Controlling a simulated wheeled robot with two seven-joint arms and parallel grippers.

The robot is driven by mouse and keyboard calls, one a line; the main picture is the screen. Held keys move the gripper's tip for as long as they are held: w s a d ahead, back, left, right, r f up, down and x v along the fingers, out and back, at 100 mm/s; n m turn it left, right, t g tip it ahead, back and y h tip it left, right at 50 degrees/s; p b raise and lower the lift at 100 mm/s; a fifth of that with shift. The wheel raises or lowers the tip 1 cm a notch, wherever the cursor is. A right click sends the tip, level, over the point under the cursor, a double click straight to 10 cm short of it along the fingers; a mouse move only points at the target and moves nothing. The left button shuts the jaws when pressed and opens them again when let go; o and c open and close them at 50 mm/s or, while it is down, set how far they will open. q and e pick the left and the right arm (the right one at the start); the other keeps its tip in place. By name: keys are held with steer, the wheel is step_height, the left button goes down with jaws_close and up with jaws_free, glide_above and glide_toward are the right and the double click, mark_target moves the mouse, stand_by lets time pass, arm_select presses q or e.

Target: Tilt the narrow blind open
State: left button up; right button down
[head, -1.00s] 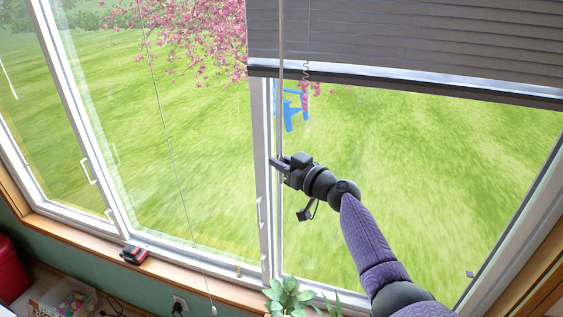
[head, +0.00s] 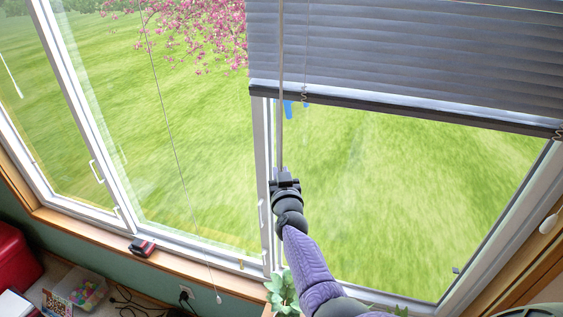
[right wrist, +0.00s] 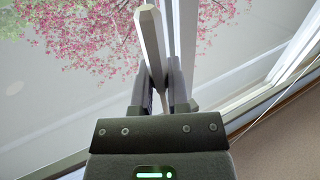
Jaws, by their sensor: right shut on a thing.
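The narrow blind (head: 400,55) hangs over the upper part of the right window in the head view, with grey slats and a dark bottom rail. Its thin pale tilt wand (head: 282,80) hangs near the blind's left edge. My right gripper (head: 284,173) is shut on the wand well below the bottom rail. In the right wrist view the wand (right wrist: 152,42) runs between the two fingers (right wrist: 165,90), and its faceted pale end points up in the picture. My left gripper is not in view.
A leafy plant (head: 282,292) stands below the gripper. The wooden sill (head: 195,270) carries a small red and black item (head: 142,246). A thin cord (head: 175,140) hangs to the left. A red container (head: 14,255) and a box of colourful things (head: 80,288) are at lower left.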

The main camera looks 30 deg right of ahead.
steer(key=shift+a+m+g+h, duration=0.1)
steer(key=shift+m+g+h, duration=0.6)
steer(key=shift+m+h, duration=0.4)
steer(key=shift+f+m+g+h, duration=0.1)
steer(key=shift+m+g+h, duration=0.35)
steer(key=shift+h, duration=0.35)
steer(key=m+g+h+b, duration=0.2)
steer(key=b, duration=0.2)
steer(key=f+m+g+h+b, duration=0.1)
steer(key=m+g+h+b, duration=0.1)
steer(key=g+b, duration=0.1)
steer(key=shift+b, duration=0.7)
steer(key=m+g+b, duration=0.1)
steer(key=b, duration=0.3)
steer(key=m+g+h+b, duration=0.1)
steer(key=g+b, duration=0.1)
steer(key=b, duration=0.2)
steer(key=m+g+h+b, duration=0.1)
steer(key=g+b, duration=0.1)
steer(key=b, duration=0.2)
steer(key=shift+r+m, duration=0.25)
steer(key=shift+r, duration=0.05)
steer(key=shift+r+g+b, duration=0.15)
steer(key=shift+g+b, duration=0.2)
steer(key=shift+b, duration=0.05)
steer(key=shift+r, duration=0.1)
